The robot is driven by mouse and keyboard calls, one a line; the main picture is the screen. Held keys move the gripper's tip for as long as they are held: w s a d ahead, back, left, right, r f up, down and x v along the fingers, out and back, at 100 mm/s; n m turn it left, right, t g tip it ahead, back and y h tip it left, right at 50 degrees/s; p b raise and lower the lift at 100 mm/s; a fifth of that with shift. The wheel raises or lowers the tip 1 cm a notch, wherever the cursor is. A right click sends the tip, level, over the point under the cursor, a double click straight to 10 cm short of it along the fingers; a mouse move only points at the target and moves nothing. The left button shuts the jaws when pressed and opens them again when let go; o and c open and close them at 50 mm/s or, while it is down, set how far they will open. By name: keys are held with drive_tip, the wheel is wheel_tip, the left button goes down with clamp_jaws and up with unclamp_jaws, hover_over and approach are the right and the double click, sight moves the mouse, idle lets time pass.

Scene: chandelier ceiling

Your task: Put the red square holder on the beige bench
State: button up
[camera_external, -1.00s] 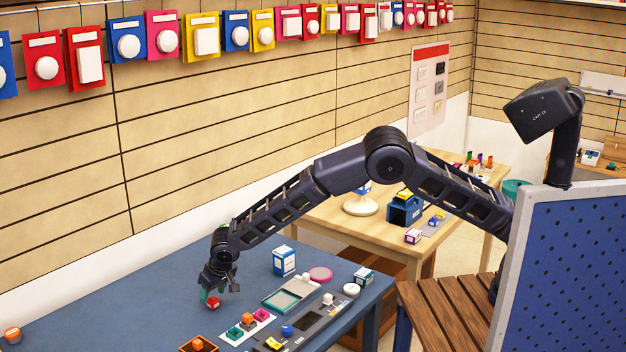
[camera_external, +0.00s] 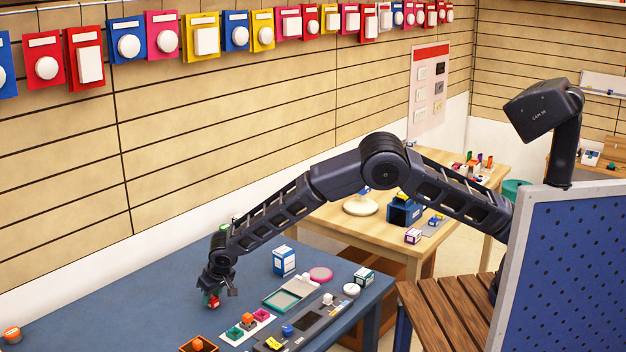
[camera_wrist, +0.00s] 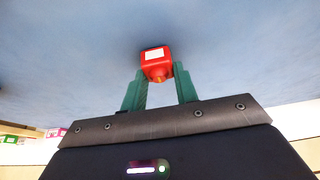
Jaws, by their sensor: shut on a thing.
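In the wrist view the red holder (camera_wrist: 156,63) shows a pale label on one face and sits between the green fingertips. My gripper (camera_external: 211,296) is shut on it, pointing down at the table; the gripper also shows in the wrist view (camera_wrist: 158,78). I cannot tell whether the holder is touching the table. A beige wooden table (camera_external: 330,213), perhaps the beige bench, stands beyond the blue table to the right.
The blue table (camera_external: 130,310) holds a blue-and-white box (camera_external: 284,261), a pink disc (camera_external: 320,274), a green-framed tray (camera_external: 284,300) and several small coloured blocks. A blue crate (camera_external: 404,211) and a white round stand (camera_external: 361,206) occupy the beige table. A slatted brown bench (camera_external: 450,318) is at right.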

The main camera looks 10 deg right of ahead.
wheel_tip(320, 180, up, 20)
idle(0.4)
